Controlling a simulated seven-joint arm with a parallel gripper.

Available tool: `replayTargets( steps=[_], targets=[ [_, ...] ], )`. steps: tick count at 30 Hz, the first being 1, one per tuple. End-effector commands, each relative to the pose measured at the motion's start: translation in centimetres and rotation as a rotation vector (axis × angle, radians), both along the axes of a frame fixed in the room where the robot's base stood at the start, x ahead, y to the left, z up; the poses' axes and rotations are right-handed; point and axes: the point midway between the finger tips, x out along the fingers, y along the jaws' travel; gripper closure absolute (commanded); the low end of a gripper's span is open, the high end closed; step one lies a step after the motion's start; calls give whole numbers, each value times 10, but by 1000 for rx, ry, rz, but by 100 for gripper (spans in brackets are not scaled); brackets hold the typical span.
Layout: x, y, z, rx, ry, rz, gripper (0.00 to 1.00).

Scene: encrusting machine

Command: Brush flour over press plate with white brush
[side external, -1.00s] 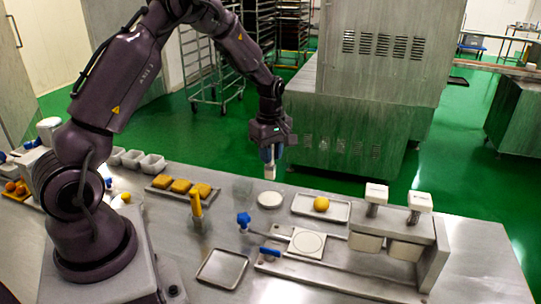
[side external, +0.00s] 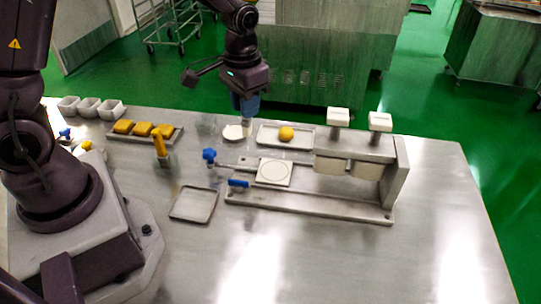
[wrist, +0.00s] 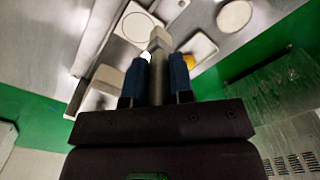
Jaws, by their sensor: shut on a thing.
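My gripper (side external: 246,103) has blue fingers and is shut on the white brush (side external: 247,120), which points down. In the side view the brush end overlaps the right edge of a round white dish (side external: 233,132); I cannot tell whether they touch. The wrist view shows the brush (wrist: 160,42) between the blue fingers (wrist: 158,82). The press plate (side external: 275,172) is a pale square with a ring mark, on the metal press, right of and nearer the camera than the brush. It also shows in the wrist view (wrist: 137,27). Flour cannot be made out.
A tray (side external: 266,140) with a yellow ball (side external: 286,134) is right of the dish. The press (side external: 377,150) has two white-topped posts. A blue knob (side external: 209,155), an empty tray (side external: 193,206) and a tray of yellow pieces (side external: 143,130) are left. The right of the table is clear.

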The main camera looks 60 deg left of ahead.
Motion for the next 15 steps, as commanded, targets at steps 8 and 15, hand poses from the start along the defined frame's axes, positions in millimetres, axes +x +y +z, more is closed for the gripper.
replayTargets(
  steps=[8,15],
  targets=[
    [7,-33,-1,-1,30,-91,100],
    [55,-43,-19,1,20,-65,100]
  ],
)
